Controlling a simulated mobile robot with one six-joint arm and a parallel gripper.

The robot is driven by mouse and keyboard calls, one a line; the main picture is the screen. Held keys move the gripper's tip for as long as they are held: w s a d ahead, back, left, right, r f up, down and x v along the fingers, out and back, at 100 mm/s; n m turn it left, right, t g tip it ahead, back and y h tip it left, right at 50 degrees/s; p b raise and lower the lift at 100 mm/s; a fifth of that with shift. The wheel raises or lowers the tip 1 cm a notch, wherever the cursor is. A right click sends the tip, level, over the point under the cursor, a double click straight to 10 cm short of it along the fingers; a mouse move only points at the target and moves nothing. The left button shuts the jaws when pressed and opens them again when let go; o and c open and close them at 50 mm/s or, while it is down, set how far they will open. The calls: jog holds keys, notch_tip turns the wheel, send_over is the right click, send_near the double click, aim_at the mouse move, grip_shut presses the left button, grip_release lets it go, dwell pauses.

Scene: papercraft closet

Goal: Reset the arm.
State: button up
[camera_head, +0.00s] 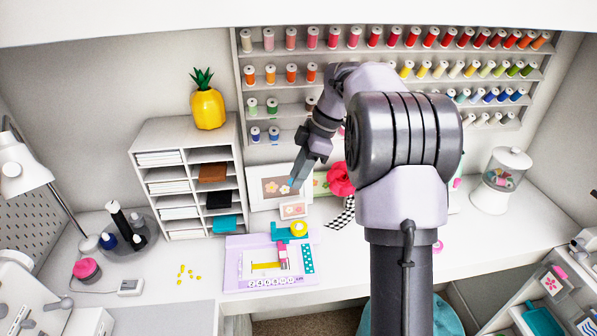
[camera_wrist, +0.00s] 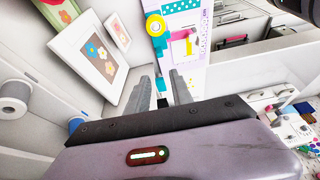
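My gripper (camera_head: 297,180) hangs from my raised arm in front of the framed pictures, above the back of the desk, with its fingers pointing down. In the wrist view my gripper (camera_wrist: 168,82) shows two grey fingers with a gap between them and nothing held. Below it lies the lilac craft board (camera_head: 232,268) with teal, yellow and pink pieces on it. The board also shows in the wrist view (camera_wrist: 192,60), beyond the fingertips. My arm hides part of the back wall and the desk's middle.
A framed flower picture (camera_head: 257,187) leans close behind my gripper. A white paper shelf (camera_head: 150,141) with a yellow pineapple (camera_head: 207,108) stands left. Thread racks (camera_head: 262,88) cover the back wall. A glass jar (camera_head: 492,190) stands right. Yellow bits (camera_head: 183,270) lie on the desk.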

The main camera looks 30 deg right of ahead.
jog(key=s+a+r+m+t+h+b, duration=0.1)
jog(key=s+a+r+m+h+b, duration=0.15)
jog(key=s+a+m+b, duration=0.65)
jog(key=s+a+f+m+t, duration=0.1)
jog(key=s+a+f+m, duration=0.1)
jog(key=s, duration=0.4)
jog(key=s+a+f+m+t, duration=0.1)
jog(key=s+a+f+m, duration=0.2)
jog(key=s, duration=0.4)
jog(key=s+a+f+m+t, duration=0.1)
jog(key=s+a+f+m, duration=0.1)
jog(key=s+a+m, duration=0.2)
jog(key=s, duration=0.2)
jog(key=shift+s+f+m+b, duration=0.3)
jog(key=shift+s+b, duration=0.05)
jog(key=shift+s, duration=0.05)
